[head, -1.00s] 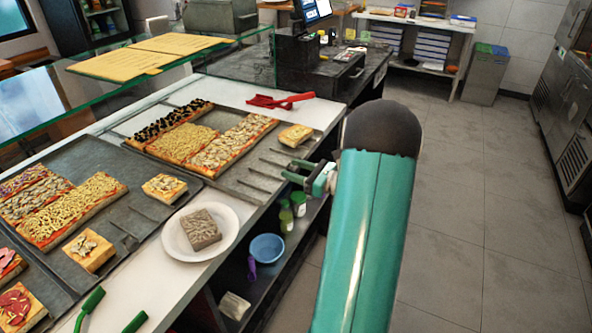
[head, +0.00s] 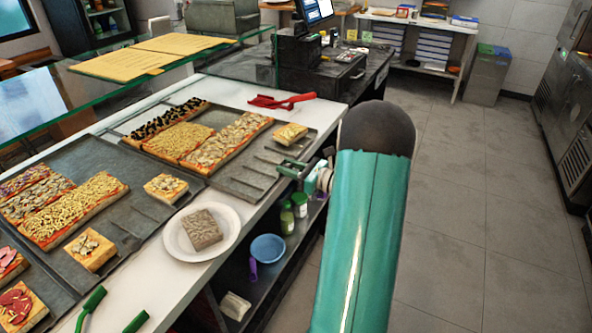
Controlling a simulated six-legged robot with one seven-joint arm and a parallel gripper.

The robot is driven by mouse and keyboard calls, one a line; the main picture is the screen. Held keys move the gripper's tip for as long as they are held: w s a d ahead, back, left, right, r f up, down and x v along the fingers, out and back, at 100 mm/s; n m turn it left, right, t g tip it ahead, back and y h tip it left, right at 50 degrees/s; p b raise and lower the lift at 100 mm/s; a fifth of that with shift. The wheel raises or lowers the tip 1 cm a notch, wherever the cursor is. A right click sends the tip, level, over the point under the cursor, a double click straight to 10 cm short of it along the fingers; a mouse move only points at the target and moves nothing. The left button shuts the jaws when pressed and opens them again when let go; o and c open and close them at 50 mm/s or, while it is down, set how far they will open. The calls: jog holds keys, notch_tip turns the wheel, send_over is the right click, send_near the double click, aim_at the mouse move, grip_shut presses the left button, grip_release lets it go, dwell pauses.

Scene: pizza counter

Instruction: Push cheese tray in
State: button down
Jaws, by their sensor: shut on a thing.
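The far dark metal tray (head: 245,181) lies on the white counter and holds pizza strips with black, yellow cheese-like and pale sliced toppings. A single pizza square (head: 290,134) sits near its right end. I take this as the cheese tray, though the near tray (head: 133,222) also carries a cheese-like strip. My gripper (head: 291,168) is at the far tray's front edge, shut on that edge. The fingertips are small and partly hidden, so the exact grip is unclear. My green arm comes up from the bottom right.
A white plate (head: 230,247) with a grey-topped square stands close in front of the trays. Red tongs (head: 281,101) lie behind the far tray's right end. A blue bowl (head: 268,248) and green-lidded jars (head: 299,204) sit on the shelf below. The floor at right is clear.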

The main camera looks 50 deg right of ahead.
aim_at(233, 149)
jog(key=x, duration=1.7)
jog(key=shift+w+f, duration=0.1)
jog(key=c, duration=1.2)
grip_release()
jog(key=v, duration=1.4)
jog(key=shift+a, duration=0.1)
